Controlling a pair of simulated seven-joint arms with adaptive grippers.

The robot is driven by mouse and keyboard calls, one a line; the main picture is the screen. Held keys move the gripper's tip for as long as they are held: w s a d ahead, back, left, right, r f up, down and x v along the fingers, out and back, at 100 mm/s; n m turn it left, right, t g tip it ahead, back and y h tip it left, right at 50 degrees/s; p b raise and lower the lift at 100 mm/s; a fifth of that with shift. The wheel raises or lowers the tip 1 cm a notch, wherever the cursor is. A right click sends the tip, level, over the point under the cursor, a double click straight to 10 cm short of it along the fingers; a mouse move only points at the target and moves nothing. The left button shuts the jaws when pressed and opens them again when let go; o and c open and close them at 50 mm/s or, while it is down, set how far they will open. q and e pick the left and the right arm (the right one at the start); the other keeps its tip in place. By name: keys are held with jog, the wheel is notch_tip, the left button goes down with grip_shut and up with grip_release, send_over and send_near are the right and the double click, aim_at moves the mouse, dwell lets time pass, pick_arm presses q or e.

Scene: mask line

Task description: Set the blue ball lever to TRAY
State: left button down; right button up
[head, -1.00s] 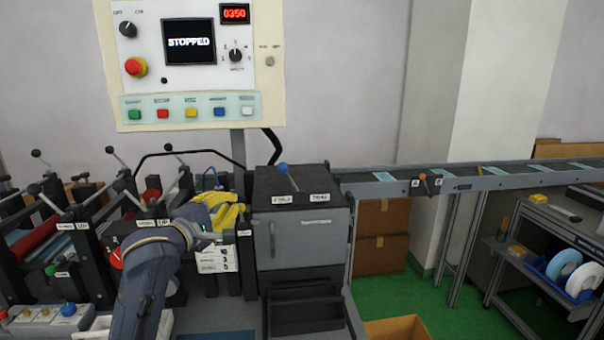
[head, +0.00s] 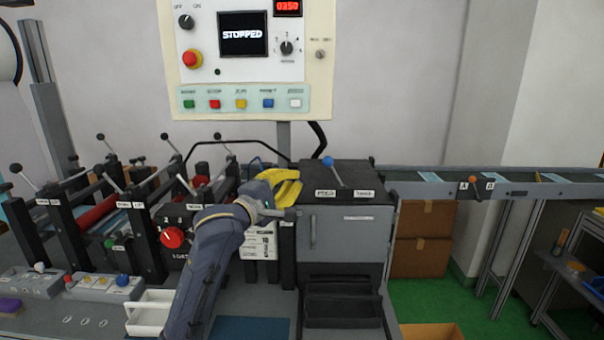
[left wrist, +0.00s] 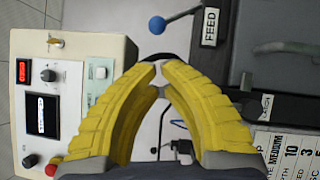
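The blue ball lever (head: 328,161) stands on the dark top of the grey cabinet (head: 345,240). Its ball leans left, over the left label (head: 325,194); the right label (head: 364,194) is too blurred to read surely. In the left wrist view the blue ball (left wrist: 157,25) is beyond my fingertips, near the FEED label (left wrist: 209,27). My left gripper (head: 290,178) has yellow fingers and is just left of the cabinet top, apart from the lever. In the left wrist view its fingertips (left wrist: 160,65) nearly meet, with nothing seen between them. My right gripper is not in view.
A control panel (head: 250,75) reading STOPPED stands behind. An orange ball lever (head: 473,181) is on the conveyor (head: 520,188) at right. Rollers with black-ball levers (head: 100,137) fill the left. A black bent bar (head: 240,143) runs behind my gripper.

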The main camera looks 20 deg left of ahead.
pick_arm(q)
jog(key=x, duration=0.9)
jog(key=shift+w+d, duration=0.1)
jog(key=shift+w, duration=0.1)
